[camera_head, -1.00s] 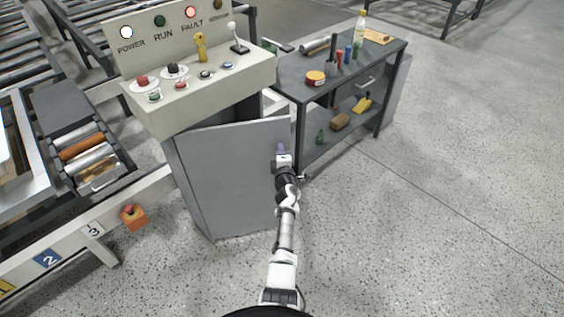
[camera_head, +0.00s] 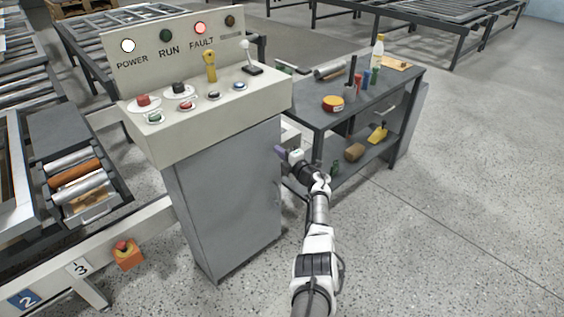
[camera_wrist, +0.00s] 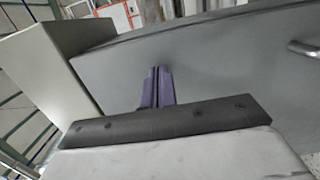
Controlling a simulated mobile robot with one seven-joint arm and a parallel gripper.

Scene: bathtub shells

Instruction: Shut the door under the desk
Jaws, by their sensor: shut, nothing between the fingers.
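The grey door (camera_head: 232,205) is on the front of the cabinet under the cream control desk (camera_head: 205,125). In the head view it lies flush with the cabinet, with no gap visible along its top. A small handle (camera_head: 277,195) is near its right edge. My gripper (camera_head: 279,150) is shut and empty, beside the upper right edge of the door. In the wrist view its purple fingers (camera_wrist: 157,88) are together in front of a grey panel (camera_wrist: 215,65) with a bar handle (camera_wrist: 303,48) at the right. I cannot tell whether the fingers touch it.
The floor in front is clear.

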